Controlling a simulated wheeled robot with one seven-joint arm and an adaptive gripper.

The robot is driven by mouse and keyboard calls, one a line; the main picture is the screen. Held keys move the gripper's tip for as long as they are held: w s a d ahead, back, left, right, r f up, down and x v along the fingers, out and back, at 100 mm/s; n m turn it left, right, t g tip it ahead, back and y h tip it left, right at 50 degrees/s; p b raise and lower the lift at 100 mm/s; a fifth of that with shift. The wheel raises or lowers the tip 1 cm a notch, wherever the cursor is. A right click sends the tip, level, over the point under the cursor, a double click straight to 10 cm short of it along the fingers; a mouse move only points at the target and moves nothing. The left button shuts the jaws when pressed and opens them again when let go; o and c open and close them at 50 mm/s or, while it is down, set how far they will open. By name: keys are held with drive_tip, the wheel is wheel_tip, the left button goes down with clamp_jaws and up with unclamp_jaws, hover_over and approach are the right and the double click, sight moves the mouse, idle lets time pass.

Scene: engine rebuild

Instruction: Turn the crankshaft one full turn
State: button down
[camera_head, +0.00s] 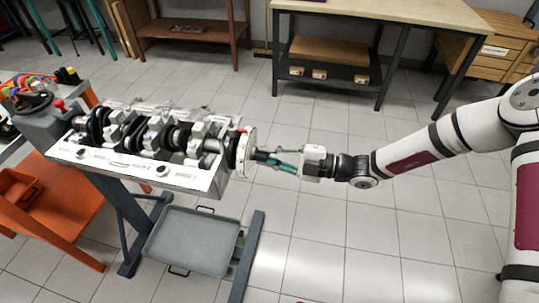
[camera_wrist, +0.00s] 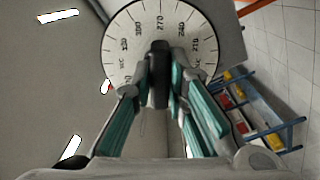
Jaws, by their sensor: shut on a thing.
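The crankshaft (camera_head: 178,139) lies in the open engine block (camera_head: 190,178), which sits on a stand in the head view. A white degree wheel (camera_head: 246,152) stands at its right end, and it also shows in the wrist view (camera_wrist: 128,48) with angle marks around 240, 270 and 300 near the top. A dark handle (camera_wrist: 159,85) sticks out from the wheel toward my gripper (camera_head: 272,160). In the wrist view my gripper (camera_wrist: 160,88) is shut on this handle, one finger on each side. The wheel's lower part is hidden by the fingers.
A grey drip tray (camera_head: 193,240) lies low on the stand's legs. An orange cart (camera_head: 55,215) with tools stands at left. Workbenches (camera_head: 385,12) stand at the back. The tiled floor around my arm is clear. Blue shelving (camera_wrist: 262,130) shows at right in the wrist view.

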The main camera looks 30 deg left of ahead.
drive_tip(key=shift+f+m, duration=0.1)
drive_tip(key=shift+m, duration=1)
drive_tip(key=c, duration=1.6)
unclamp_jaws()
drive_tip(key=shift+d, duration=0.1)
drive_tip(key=v, duration=1.1)
drive_tip(key=shift+d, duration=0.4)
